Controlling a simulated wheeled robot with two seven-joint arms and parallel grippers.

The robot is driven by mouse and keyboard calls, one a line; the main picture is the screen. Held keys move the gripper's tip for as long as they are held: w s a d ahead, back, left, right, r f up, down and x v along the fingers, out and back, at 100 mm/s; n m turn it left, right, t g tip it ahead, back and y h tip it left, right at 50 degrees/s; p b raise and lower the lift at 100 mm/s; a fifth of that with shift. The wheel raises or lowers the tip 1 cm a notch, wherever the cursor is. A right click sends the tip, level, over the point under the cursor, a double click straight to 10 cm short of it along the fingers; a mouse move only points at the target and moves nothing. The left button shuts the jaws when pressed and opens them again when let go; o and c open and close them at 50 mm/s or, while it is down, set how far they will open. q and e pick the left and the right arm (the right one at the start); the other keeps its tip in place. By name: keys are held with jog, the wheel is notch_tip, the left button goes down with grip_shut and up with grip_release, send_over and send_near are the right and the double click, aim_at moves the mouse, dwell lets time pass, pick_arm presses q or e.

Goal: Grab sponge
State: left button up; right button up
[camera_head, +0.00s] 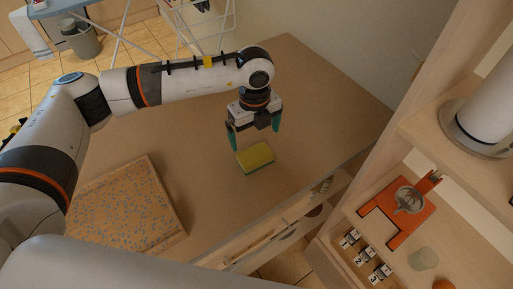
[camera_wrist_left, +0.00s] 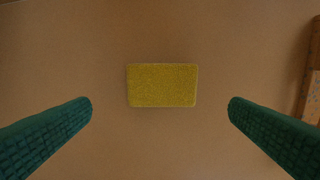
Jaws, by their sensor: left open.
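A yellow sponge (camera_head: 257,157) with a thin green edge lies flat on the brown table in the head view. It also shows in the left wrist view (camera_wrist_left: 162,85), centred between the fingers and a little beyond their tips. My left gripper (camera_head: 254,143) is open above the sponge, its green fingers spread to either side. The fingers appear apart from the sponge, and nothing is between them. In the left wrist view the left gripper's fingertips (camera_wrist_left: 160,105) are spread wider than the sponge. My right gripper is not in view.
The brown table top (camera_head: 205,150) is clear around the sponge. A speckled board (camera_head: 125,207) lies to the left. Wooden shelves at right hold an orange stand (camera_head: 387,213), numbered blocks (camera_head: 367,258) and a glass (camera_head: 422,260). Drawers (camera_head: 285,228) are along the table's near edge.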

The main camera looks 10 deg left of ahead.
aim_at(254, 152)
pick_arm(q)
jog(key=shift+s+f+p, duration=0.2)
jog(key=shift+f+p, duration=0.1)
jog(key=shift+f, duration=0.85)
notch_tip(254, 152, down, 4)
jog(key=shift+w+a+r+p, duration=0.15)
jog(key=shift+r+p, duration=0.05)
jog(key=shift+p, duration=0.85)
notch_tip(254, 152, down, 2)
jog(key=shift+f, duration=0.4)
jog(key=c, duration=0.7)
jog(key=shift+c, duration=0.7)
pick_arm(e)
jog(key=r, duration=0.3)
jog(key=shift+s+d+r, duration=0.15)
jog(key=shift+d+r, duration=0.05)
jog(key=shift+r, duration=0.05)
